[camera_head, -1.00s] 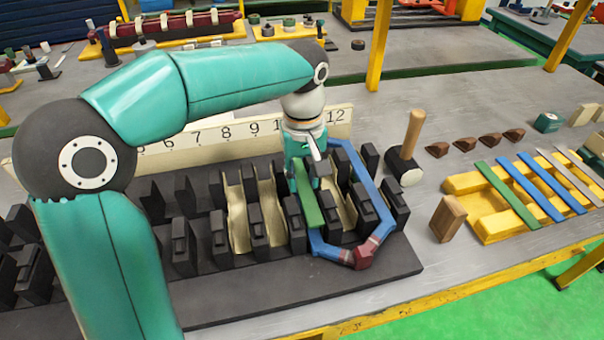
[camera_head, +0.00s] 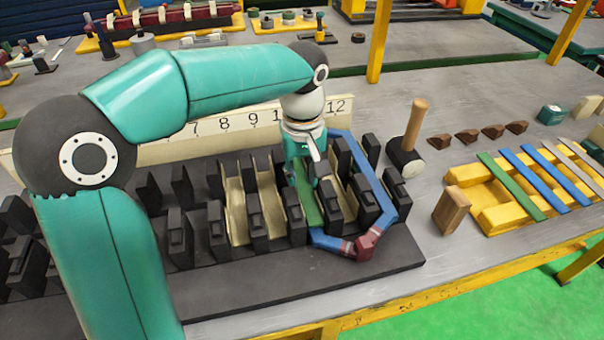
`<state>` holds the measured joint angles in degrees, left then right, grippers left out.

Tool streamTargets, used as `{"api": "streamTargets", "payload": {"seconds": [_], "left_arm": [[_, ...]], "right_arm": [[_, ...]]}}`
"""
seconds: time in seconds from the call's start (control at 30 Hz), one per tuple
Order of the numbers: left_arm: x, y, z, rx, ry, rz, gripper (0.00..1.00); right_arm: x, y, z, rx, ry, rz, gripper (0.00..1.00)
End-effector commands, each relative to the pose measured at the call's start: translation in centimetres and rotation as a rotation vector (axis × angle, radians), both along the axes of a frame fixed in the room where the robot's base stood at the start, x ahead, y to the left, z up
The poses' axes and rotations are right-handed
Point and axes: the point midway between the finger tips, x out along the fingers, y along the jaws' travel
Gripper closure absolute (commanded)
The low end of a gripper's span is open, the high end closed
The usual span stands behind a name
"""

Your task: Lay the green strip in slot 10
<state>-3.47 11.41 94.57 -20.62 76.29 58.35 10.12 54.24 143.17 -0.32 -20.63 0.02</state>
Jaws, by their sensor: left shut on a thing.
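The green strip (camera_head: 312,209) lies lengthwise in a gap between two rows of dark teeth on the black stator block (camera_head: 270,284). It looks low between the teeth; whether it touches the slot floor I cannot tell. My left gripper (camera_head: 299,180) is shut on its far part, which the gripper partly hides. The white number board (camera_head: 180,146) stands behind the block; my arm hides some numbers, so I cannot read the number of the strip's gap. A blue coil (camera_head: 378,190) with a dark red end loops around the teeth to the right. My right gripper is not in view.
Cream liners (camera_head: 236,209) line neighbouring slots. A mallet (camera_head: 405,160) and a wooden block (camera_head: 451,210) stand right of the stator. A yellow rack (camera_head: 490,221) holds another green strip (camera_head: 512,187) and blue strips (camera_head: 535,182). Several brown wedges (camera_head: 466,138) lie behind.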

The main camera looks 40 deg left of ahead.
Motion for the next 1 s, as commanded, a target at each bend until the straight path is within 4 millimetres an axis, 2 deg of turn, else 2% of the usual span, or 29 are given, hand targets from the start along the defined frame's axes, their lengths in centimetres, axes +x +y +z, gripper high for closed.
{"api": "streamTargets", "payload": {"seconds": [1.0], "left_arm": [[0.02,0.01,-0.63,-0.001,-0.001,0.001,1.0]], "right_arm": [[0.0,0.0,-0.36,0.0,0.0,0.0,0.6]]}}
